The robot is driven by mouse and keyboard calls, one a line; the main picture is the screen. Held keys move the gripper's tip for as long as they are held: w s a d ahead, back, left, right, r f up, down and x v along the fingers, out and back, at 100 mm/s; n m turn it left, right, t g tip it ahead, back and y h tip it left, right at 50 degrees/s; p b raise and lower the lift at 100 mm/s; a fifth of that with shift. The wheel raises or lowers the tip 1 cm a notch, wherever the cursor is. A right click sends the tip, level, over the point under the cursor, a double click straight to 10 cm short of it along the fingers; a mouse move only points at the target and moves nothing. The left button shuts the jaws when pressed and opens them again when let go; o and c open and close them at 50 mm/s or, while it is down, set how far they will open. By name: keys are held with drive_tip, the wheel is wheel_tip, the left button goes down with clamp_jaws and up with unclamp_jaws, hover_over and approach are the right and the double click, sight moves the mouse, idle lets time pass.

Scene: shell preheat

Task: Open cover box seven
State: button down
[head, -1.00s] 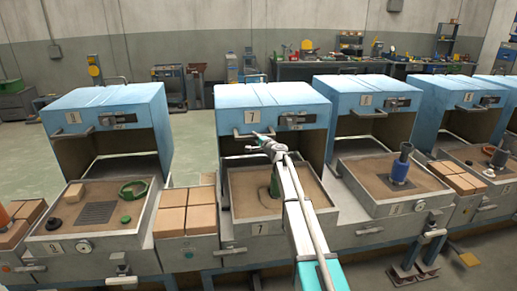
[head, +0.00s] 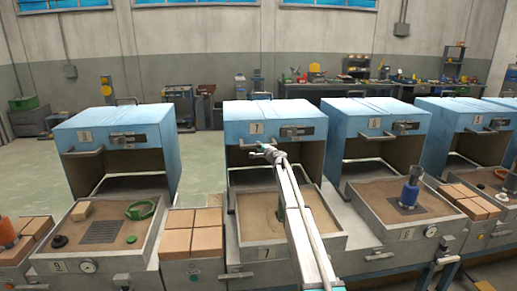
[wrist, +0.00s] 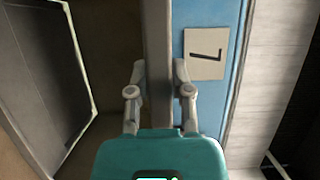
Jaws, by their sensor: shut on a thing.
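Box seven has a blue cover (head: 270,110) with a 7 plate and a grey fitting on its front. The 7 plate also shows in the wrist view (wrist: 206,53). A bar handle (wrist: 158,70) runs between the fingers of my gripper (wrist: 157,92) in the wrist view, and the gripper is shut on it. In the head view my gripper (head: 266,150) is at the cover's front lower edge. A dark opening shows below the cover front, above the sand tray (head: 245,225). My arm hides part of the tray and a green thing in it.
Similar blue-covered boxes stand on both sides, such as the left one (head: 115,130) and the right one (head: 375,118). Tan blocks (head: 190,235) sit between the trays. A workbench (head: 340,90) stands by the back wall. Open floor shows between the left box and box seven.

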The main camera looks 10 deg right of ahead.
drive_tip(key=c, duration=0.5)
unclamp_jaws()
drive_tip(key=shift+v, duration=5.95)
drive_tip(key=shift+f, duration=0.1)
drive_tip(key=s+a+f+n+g+p, duration=0.1)
drive_tip(key=s+a+f+n+g, duration=0.25)
drive_tip(key=s, duration=0.55)
drive_tip(key=s+a+f+n+g+y+p, duration=0.1)
drive_tip(key=s+a+f+n+g, duration=0.2)
drive_tip(key=s, duration=0.6)
drive_tip(key=s+a+f+n+g+p, duration=0.1)
drive_tip(key=s+a+n+g, duration=0.3)
drive_tip(key=s, duration=0.5)
drive_tip(key=s+d+f+n+g+h, duration=0.1)
drive_tip(key=s+d+g+h, duration=0.1)
drive_tip(key=s, duration=0.8)
drive_tip(key=s+d+f+n+g+h+p, duration=0.1)
drive_tip(key=s+f+g+h, duration=0.1)
drive_tip(key=s, duration=0.9)
drive_tip(key=s+d+f+n+g+h+p, duration=0.1)
drive_tip(key=s+d+f+g+h, duration=0.1)
drive_tip(key=s, duration=0.9)
drive_tip(key=shift+d+f+h, duration=0.25)
drive_tip(key=shift+d+h, duration=0.1)
drive_tip(key=shift+h, duration=0.55)
